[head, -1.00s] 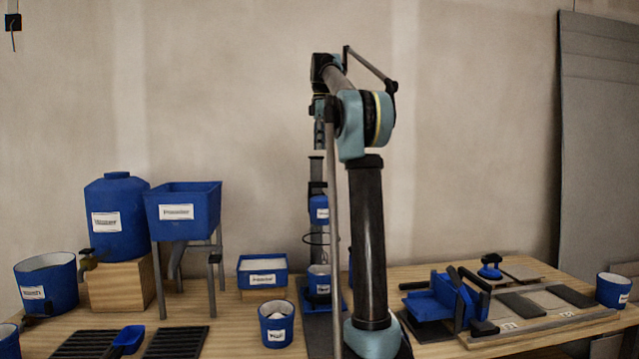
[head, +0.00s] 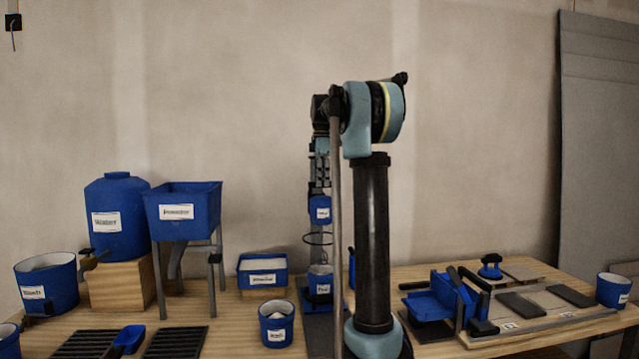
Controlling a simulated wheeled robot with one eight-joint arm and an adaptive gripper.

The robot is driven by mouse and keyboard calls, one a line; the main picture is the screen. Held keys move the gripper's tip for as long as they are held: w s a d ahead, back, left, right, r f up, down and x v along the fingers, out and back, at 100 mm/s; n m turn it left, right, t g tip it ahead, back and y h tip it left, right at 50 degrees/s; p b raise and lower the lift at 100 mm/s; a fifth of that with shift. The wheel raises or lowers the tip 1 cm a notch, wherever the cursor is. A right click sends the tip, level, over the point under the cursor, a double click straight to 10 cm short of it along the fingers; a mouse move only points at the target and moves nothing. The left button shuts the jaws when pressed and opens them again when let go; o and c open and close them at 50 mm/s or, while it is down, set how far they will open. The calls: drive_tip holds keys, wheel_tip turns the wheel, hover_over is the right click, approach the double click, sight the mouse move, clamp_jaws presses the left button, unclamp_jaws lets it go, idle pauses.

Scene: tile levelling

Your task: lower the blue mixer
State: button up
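The blue mixer head (head: 320,209) is raised on its dark stand in the middle of the table. Below it hangs a dark ring-shaped whisk (head: 318,238), above a labelled blue pot (head: 319,283) on the mixer's blue base. My gripper (head: 319,184) points down right above the mixer head, at the top of the stand. It is small and partly hidden by my arm and the stand. I cannot tell whether its fingers touch the mixer or whether they are open or shut.
Left of the mixer stand a white-filled blue tray (head: 262,271), a blue cup (head: 276,323), a blue hopper (head: 182,210) on legs and a blue water tank (head: 117,215). A blue tool (head: 436,298) and grey tiles (head: 571,295) lie right of my arm.

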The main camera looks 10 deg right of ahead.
sight(322, 212)
drive_tip(key=shift+f, duration=0.15)
drive_tip(key=shift+c, duration=0.3)
clamp_jaws()
wheel_tip(322, 212, down, 13)
drive_tip(key=shift+r, duration=0.1)
idle(0.3)
drive_tip(key=shift+c, duration=0.5)
unclamp_jaws()
drive_tip(key=shift+o, duration=0.8)
drive_tip(key=shift+r, duration=0.1)
wheel_tip(322, 212, up, 12)
drive_tip(key=shift+w+f, duration=0.1)
drive_tip(key=shift+f, duration=0.1)
